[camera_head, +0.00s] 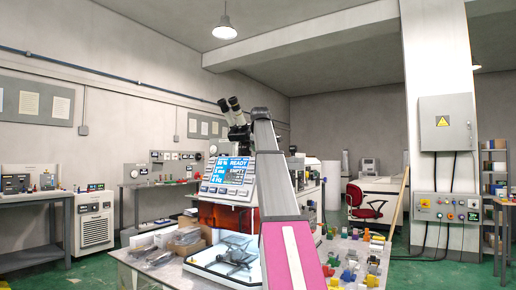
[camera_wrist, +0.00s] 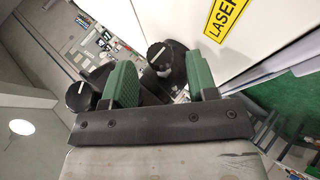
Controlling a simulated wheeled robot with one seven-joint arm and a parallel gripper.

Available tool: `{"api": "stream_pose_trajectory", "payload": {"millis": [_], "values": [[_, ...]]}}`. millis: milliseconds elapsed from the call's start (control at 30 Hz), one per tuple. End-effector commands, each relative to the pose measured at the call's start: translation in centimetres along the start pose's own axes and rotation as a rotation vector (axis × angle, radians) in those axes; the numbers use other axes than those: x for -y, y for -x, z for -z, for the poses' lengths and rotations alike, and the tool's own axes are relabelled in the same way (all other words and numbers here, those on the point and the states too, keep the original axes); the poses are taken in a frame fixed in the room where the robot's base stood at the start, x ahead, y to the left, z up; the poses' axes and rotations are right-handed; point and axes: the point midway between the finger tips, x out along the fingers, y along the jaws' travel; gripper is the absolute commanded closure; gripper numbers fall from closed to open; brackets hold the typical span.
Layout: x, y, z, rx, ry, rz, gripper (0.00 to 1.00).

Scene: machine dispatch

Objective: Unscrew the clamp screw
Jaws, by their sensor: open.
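In the wrist view my gripper (camera_wrist: 160,72) is open, with its two green fingers apart. A black knob (camera_wrist: 158,54) with a pale face, which looks like the clamp screw, shows between the fingers near their tips. I cannot tell whether either finger touches it. A second black knob (camera_wrist: 78,96) lies to the left, outside the left finger. Both are by a white machine housing (camera_wrist: 275,50) with a yellow laser label (camera_wrist: 228,18). In the head view my arm covers part of the machine (camera_head: 230,178), and my gripper and the knobs are not discernible.
Several small coloured parts (camera_head: 372,265) lie to the right. Green floor (camera_head: 425,272) shows farther right.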

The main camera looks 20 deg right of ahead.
Motion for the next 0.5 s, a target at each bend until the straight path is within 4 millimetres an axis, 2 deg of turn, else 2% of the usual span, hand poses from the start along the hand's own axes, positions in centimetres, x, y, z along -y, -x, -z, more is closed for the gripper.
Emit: {"api": "stream_pose_trajectory", "payload": {"millis": [200, 467, 500], "values": [[0.0, -1.4, 0.0, 0.0, 0.0, 0.001, 0.47], [0.0, -1.5, 0.0, 0.0, 0.0, 0.001, 0.47], [0.0, -1.5, 0.0, 0.0, 0.0, 0.001, 0.53]]}}
